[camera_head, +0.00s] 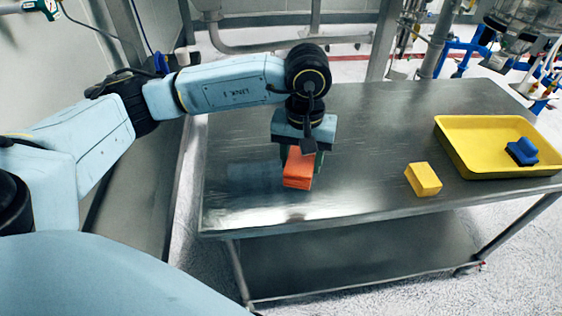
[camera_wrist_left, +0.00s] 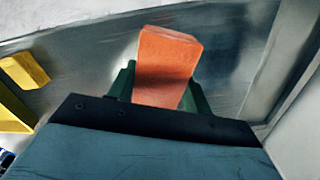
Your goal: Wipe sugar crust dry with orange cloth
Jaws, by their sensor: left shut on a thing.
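The orange cloth (camera_head: 298,170) is a folded block at the left part of the steel table. My left gripper (camera_head: 300,155) points down and is shut on it. In the left wrist view the orange cloth (camera_wrist_left: 167,62) stands out between the green fingers of my left gripper (camera_wrist_left: 160,92). The cloth is at or just above the tabletop; I cannot tell if it touches. I cannot make out a sugar crust clearly; a faint bluish patch (camera_head: 250,175) shows on the steel left of the cloth. My right gripper is not in view.
A yellow block (camera_head: 423,179) lies on the steel table (camera_head: 370,125) right of the cloth. A yellow tray (camera_head: 480,165) with a blue brush-like item (camera_head: 521,152) stands at the table's right end. The steel between cloth and yellow block is clear.

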